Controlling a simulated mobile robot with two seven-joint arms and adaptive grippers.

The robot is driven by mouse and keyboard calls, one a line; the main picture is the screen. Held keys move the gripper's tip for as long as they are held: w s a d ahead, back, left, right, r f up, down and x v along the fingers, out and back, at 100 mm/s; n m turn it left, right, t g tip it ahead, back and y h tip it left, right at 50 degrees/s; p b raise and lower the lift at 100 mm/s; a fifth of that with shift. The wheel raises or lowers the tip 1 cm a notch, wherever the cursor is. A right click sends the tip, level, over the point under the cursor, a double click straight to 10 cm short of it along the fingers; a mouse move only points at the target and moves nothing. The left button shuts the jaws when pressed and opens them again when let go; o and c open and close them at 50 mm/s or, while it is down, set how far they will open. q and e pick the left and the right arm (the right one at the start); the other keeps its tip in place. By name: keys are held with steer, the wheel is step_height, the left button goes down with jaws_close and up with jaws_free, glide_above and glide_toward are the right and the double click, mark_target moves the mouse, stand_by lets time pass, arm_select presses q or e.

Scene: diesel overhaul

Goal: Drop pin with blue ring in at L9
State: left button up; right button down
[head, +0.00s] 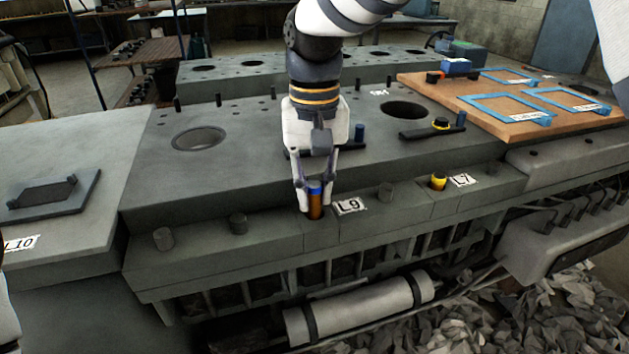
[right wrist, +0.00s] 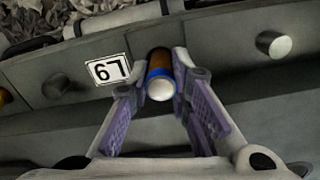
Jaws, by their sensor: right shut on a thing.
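My right gripper (head: 315,203) is shut on the pin with the blue ring (head: 315,199), which has a copper-brown body. It holds the pin roughly upright at the dark hole beside the L9 label (head: 348,206). The pin's lower end meets the hole mouth; I cannot tell how deep it sits. In the right wrist view the pin (right wrist: 160,78) shows its pale end and blue band between the two fingers (right wrist: 158,95), with the L9 label (right wrist: 107,70) beside it. My left gripper is not in view.
A yellow-topped pin (head: 438,181) stands by the L7 label (head: 461,180). Grey plugs (head: 238,224) stand along the same ledge. A wooden board (head: 540,110) with blue frames lies at the back right. A black bar (head: 433,132) lies on the engine top.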

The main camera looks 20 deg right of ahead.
steer(key=shift+f, duration=0.75)
steer(key=shift+f, duration=0.1)
steer(key=shift+f, duration=0.3)
steer(key=c, duration=1.4)
jaws_free()
steer(key=shift+f, duration=0.1)
steer(key=shift+o, duration=0.3)
steer(key=o, duration=0.4)
steer(key=shift+c, duration=0.2)
steer(key=shift+r, duration=3.5)
